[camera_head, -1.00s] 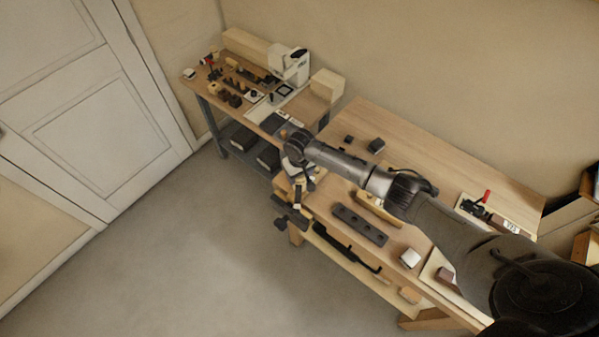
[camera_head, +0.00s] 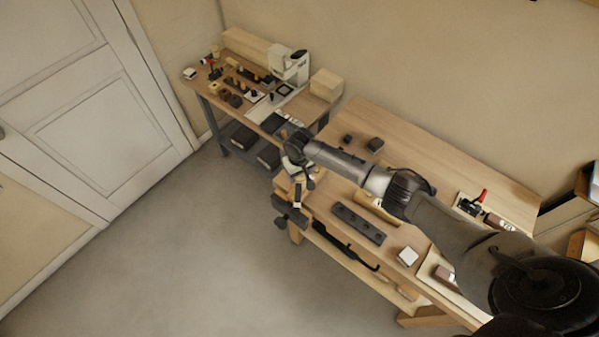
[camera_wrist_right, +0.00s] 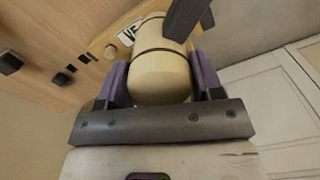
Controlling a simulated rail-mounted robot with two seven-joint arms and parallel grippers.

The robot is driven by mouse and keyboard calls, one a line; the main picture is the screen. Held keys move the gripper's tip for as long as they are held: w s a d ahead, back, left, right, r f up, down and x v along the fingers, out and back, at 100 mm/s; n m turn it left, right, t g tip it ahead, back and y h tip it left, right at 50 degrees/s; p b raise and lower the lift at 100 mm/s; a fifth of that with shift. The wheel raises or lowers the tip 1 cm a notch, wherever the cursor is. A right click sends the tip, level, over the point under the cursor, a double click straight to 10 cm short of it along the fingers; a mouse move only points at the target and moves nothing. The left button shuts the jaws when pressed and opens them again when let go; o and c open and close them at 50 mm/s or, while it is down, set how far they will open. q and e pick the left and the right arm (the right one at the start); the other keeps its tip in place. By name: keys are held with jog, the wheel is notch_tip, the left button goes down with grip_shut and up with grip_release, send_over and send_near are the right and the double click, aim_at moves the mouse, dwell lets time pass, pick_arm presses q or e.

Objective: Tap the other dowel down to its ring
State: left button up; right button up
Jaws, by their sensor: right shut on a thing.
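In the head view my right gripper (camera_head: 300,181) is at the left end of the near workbench (camera_head: 455,165), at its edge. In the right wrist view its purple fingers stand on both sides of a pale wooden rounded piece (camera_wrist_right: 160,82) with dark rings, and it is shut on it. I cannot tell whether this piece is a tool handle or a dowel. A dark bar (camera_wrist_right: 186,17) crosses its far end. The dowels cannot be told apart in the head view. My left gripper is not in view.
The far bench (camera_head: 272,121) holds a white machine (camera_head: 291,67) and several small parts. Open floor lies left.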

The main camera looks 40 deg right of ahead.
jog(key=shift+r+p, duration=0.3)
jog(key=shift+p, duration=0.25)
jog(key=shift+w+f, duration=0.1)
jog(key=shift+f+b, duration=1)
jog(key=shift+f, duration=0.45)
